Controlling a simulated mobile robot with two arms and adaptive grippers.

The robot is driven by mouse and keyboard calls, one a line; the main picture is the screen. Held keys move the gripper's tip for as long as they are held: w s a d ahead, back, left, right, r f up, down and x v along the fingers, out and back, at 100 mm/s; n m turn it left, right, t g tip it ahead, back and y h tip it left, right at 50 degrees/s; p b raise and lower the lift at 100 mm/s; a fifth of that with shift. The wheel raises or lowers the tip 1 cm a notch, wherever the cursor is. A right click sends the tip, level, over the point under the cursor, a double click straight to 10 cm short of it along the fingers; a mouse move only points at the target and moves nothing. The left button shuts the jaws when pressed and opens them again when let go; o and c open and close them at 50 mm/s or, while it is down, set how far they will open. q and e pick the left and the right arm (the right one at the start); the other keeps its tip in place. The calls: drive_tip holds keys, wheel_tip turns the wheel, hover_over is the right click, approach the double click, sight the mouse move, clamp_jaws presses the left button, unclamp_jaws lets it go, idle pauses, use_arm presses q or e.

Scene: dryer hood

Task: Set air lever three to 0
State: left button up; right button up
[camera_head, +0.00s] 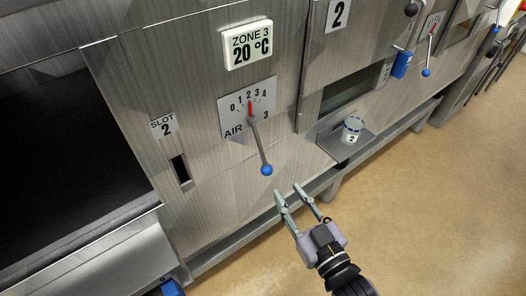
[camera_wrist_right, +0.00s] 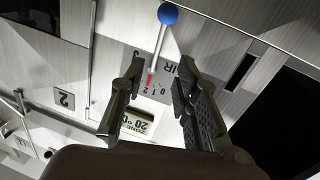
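Air lever three is a grey rod with a blue ball knob (camera_head: 266,170), pivoting on the AIR 3 dial plate (camera_head: 234,118) below the ZONE 3 display. The knob hangs down and slightly right; the red pointer (camera_head: 250,109) points up at about 2. My right gripper (camera_head: 288,190) is open and empty, a little below and right of the knob in the head view. In the right wrist view the blue knob (camera_wrist_right: 167,14) lies beyond the open fingers (camera_wrist_right: 160,68), with the rod and dial seen between them. My left gripper is not in view.
The ZONE 3 display (camera_head: 248,45) reads 20 °C. A slot marked SLOT 2 (camera_head: 180,168) is to the left. Another blue-knobbed lever (camera_head: 426,72) is farther right. The floor at right is clear.

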sight(263, 155)
drive_tip(key=p+x, duration=0.2)
drive_tip(key=x, duration=1.2)
drive_tip(key=shift+w+a, duration=0.1)
drive_tip(key=shift+c, duration=0.4)
clamp_jaws()
